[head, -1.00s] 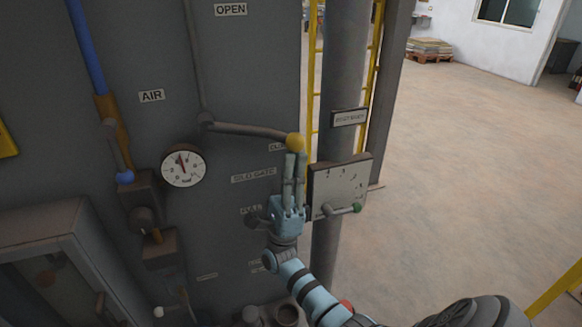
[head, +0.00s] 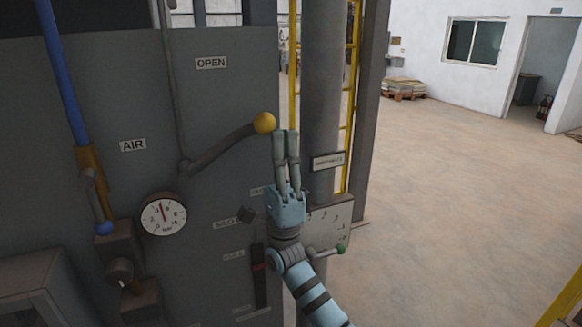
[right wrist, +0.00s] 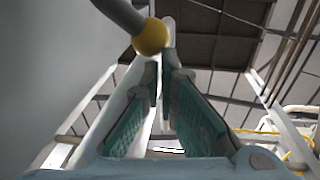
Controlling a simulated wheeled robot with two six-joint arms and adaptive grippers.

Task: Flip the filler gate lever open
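The gate lever (head: 222,147) is a dark bar on the grey panel, sloping up to the right from its pivot and ending in a yellow knob (head: 264,122). The OPEN label (head: 211,63) is above it. My right gripper (head: 286,132) points upward, with its fingertips just right of and below the knob. Its fingers are close together, with only a slim gap and nothing held. In the right wrist view the knob (right wrist: 151,37) shows just beyond and left of the fingertips; whether they touch is unclear. My left gripper is out of view.
A pressure gauge (head: 163,215) and a blue pipe (head: 62,75) are on the panel's left. A grey post (head: 320,90) and a control box (head: 332,222) with a green-knobbed handle stand close by my right arm. Open floor lies to the right.

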